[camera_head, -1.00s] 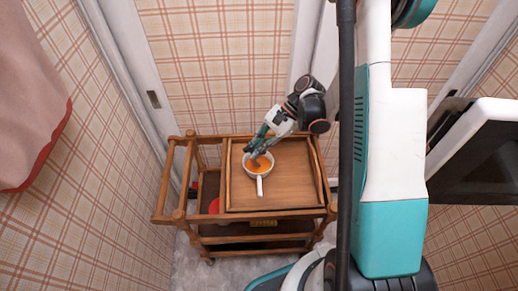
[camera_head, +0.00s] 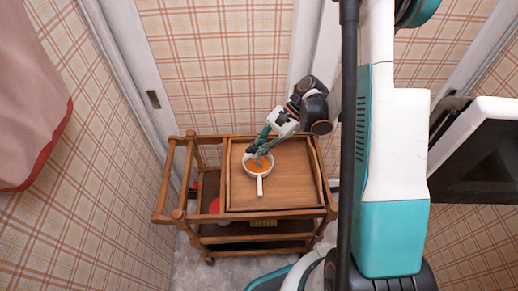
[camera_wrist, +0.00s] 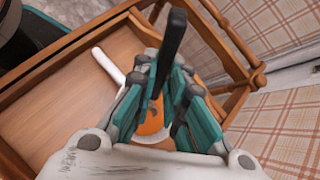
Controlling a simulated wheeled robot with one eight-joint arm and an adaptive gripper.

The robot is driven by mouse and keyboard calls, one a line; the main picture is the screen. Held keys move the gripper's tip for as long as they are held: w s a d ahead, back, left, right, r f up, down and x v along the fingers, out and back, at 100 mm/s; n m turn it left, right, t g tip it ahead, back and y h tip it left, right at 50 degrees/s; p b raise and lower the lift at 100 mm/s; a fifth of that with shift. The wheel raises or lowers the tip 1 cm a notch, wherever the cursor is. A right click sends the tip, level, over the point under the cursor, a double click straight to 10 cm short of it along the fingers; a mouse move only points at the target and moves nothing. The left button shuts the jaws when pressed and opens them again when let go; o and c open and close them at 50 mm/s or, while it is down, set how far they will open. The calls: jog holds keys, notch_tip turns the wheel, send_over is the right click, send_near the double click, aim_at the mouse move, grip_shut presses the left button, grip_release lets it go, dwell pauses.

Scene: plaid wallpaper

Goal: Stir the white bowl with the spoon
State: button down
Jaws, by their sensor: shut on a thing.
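The white bowl (camera_head: 259,184) has a straight handle pointing to the front and holds orange contents. It stands on the wooden top of a trolley. My gripper (camera_head: 259,149) is over the bowl's back edge, tilted down from the right. In the wrist view my gripper (camera_wrist: 165,80) is shut on the dark handle of the spoon (camera_wrist: 172,38). The spoon's lower end is mostly hidden by the fingers; in the head view a small greyish part shows at the bowl's contents. The bowl's white handle (camera_wrist: 108,65) and some orange contents show behind the fingers in the wrist view.
The wooden trolley (camera_head: 290,187) has a raised rim around its top and a rail at the left. The tray top around the bowl is clear. Plaid walls stand close behind and at the left.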

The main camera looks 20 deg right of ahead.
aim_at(251, 147)
jog(key=shift+r, duration=0.15)
jog(key=shift+s+a+r+p, duration=0.3)
jog(key=shift+r+p, duration=0.2)
jog(key=shift+r, duration=0.45)
jog(key=shift+s+a+r+p, duration=0.3)
jog(key=shift+r+p, duration=0.15)
jog(key=shift+r, duration=0.5)
jog(key=shift+s+a+r+p, duration=0.3)
jog(key=shift+r+p, duration=0.2)
jog(key=shift+r, duration=0.45)
jog(key=shift+w, duration=0.1)
jog(key=shift+r+p, duration=1.55)
jog(key=shift+r, duration=0.95)
